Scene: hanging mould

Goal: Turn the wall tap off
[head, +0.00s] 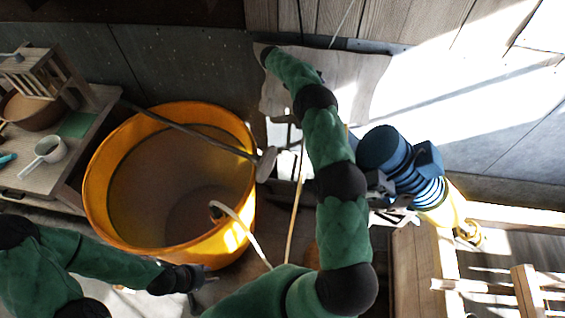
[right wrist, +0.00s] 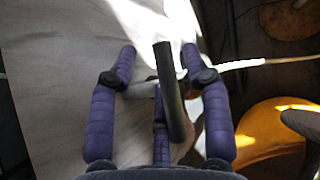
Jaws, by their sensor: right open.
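In the right wrist view, a dark, slightly curved bar (right wrist: 170,90) stands between the fingers of my right gripper (right wrist: 158,78). It looks like part of the wall tap, with a grey pipe piece (right wrist: 143,89) beside it. The gripper is open, its two purple fingers on either side of the bar; I cannot tell whether either touches it. In the head view my right arm hides the tap and the right gripper's fingertips. My left gripper (head: 185,279) hangs low in front of the yellow tub, away from the tap; its jaws are unclear.
The yellow tub (head: 96,190) stands left of my right arm, with a long-handled tool (head: 265,163) across its rim. A pale hose (head: 240,226) runs out of it. A blue machine (head: 385,150) stands right of the arm.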

